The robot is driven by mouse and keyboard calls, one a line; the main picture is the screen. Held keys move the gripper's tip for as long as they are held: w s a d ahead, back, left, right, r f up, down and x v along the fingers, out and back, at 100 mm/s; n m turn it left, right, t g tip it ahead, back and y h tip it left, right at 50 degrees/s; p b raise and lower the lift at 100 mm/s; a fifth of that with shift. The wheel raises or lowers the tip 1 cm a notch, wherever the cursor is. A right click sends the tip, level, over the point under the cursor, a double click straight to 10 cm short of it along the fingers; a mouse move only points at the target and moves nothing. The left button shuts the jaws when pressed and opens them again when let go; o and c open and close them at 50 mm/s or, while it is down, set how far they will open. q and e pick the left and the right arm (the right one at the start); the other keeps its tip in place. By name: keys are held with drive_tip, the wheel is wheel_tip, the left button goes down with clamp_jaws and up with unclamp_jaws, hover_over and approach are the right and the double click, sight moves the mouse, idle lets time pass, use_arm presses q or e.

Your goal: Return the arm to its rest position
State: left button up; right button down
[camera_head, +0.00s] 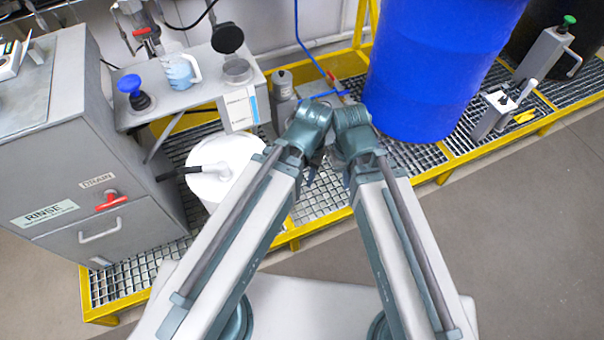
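My two arms reach forward from the bottom of the head view, and their wrists come close together near the middle. My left arm (232,228) is the one on the left; its gripper is mostly hidden under the wrist. My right arm (402,240) mirrors it; a small dark part of the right gripper (345,176) shows below its wrist, above the grating. The fingers are too hidden to tell open from shut. I see no object held in either gripper.
A large blue drum (430,70) stands just beyond my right wrist on the yellow-edged grating (320,197). A white drum (222,170) is left of my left arm. A grey rinse cabinet (130,185) stands at left. Hand-pump units (502,108) are at right; floor at lower right is clear.

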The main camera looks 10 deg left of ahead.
wheel_tip(320, 180, up, 6)
drive_tip(key=p, duration=0.6)
idle(0.9)
